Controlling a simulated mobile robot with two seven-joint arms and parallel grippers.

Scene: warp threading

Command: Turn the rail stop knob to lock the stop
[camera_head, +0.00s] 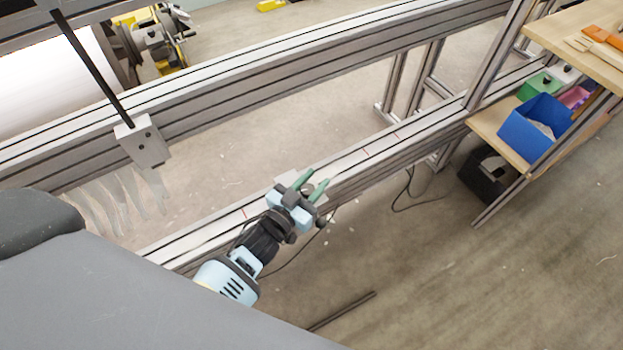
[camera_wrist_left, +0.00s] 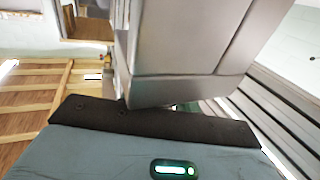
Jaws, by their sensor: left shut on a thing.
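My left gripper (camera_head: 311,183), with green fingertips, is at the lower rail (camera_head: 368,157) in the middle of the head view. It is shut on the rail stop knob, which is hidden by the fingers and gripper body. A small part of the light grey rail stop (camera_head: 286,182) shows behind the gripper, on the rail. In the left wrist view a large grey block (camera_wrist_left: 185,40), probably the stop, stands close before the gripper body. The fingertips and the knob's angle cannot be made out there. My right gripper is not in view.
A blue bin (camera_head: 530,130) stands on a wooden shelf at the right, near a black box (camera_head: 486,177). A dark bar (camera_head: 342,311) lies on the open floor.

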